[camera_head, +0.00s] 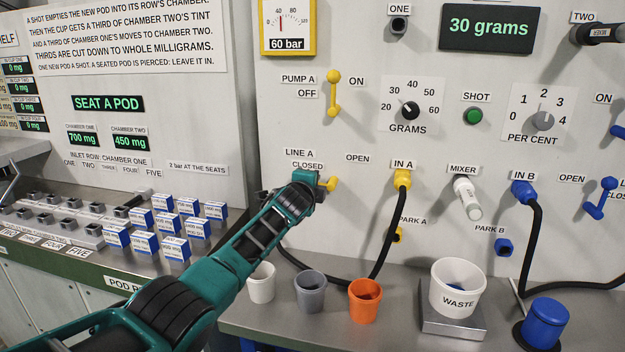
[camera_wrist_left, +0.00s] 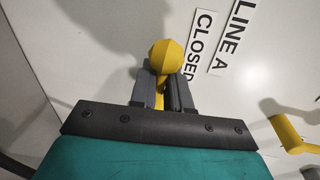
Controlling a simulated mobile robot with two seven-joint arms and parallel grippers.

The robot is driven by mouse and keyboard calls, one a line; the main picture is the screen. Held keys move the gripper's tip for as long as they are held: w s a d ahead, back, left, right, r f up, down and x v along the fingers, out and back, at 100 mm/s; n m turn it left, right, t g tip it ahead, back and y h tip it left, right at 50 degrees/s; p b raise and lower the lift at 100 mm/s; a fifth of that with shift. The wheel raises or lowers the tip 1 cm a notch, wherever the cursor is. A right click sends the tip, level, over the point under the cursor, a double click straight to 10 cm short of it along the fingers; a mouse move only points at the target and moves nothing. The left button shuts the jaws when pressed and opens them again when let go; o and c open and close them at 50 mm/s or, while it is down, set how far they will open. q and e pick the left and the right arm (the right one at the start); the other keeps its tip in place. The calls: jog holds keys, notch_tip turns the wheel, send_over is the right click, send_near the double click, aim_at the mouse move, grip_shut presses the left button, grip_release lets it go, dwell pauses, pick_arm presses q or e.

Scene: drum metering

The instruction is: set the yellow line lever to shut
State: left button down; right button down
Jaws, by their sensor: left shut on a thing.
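The yellow line lever at the LINE A label shows in the head view as a yellow piece (camera_head: 329,184) just right of my left gripper (camera_head: 312,181). The rest of it is hidden behind the gripper. In the left wrist view its round yellow knob (camera_wrist_left: 165,56) sits between the two grey fingers of my left gripper (camera_wrist_left: 164,88), which is shut on the lever. The knob is beside the CLOSED label (camera_wrist_left: 201,45). The OPEN label (camera_head: 357,157) is farther right in the head view. I cannot tell the lever's exact angle. My right gripper is not in view.
The yellow IN A plug (camera_head: 402,179) with its black hose is right of the lever. White (camera_head: 262,283), grey (camera_head: 310,288) and orange (camera_head: 365,300) cups stand on the shelf below. Several pod boxes (camera_head: 173,247) are left of my arm. The yellow pump lever (camera_head: 333,93) is above.

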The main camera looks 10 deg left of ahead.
pick_arm(q)
jog(key=shift+f+n, duration=0.3)
jog(key=shift+n, duration=0.1)
jog(key=c, duration=1.3)
grip_release()
jog(key=shift+r, duration=0.15)
jog(key=shift+s+p, duration=0.2)
jog(key=shift+p, duration=0.1)
jog(key=shift+s+a+r+p, duration=0.1)
jog(key=shift+s+r+p, duration=0.3)
jog(key=shift+s, duration=1.65)
jog(key=shift+s+a+r+p, duration=0.1)
jog(key=shift+s+r+p, duration=0.25)
jog(key=shift+s, duration=1.7)
jog(key=shift+s+r+p, duration=0.3)
jog(key=shift+s+r, duration=0.1)
jog(key=shift+s, duration=1.65)
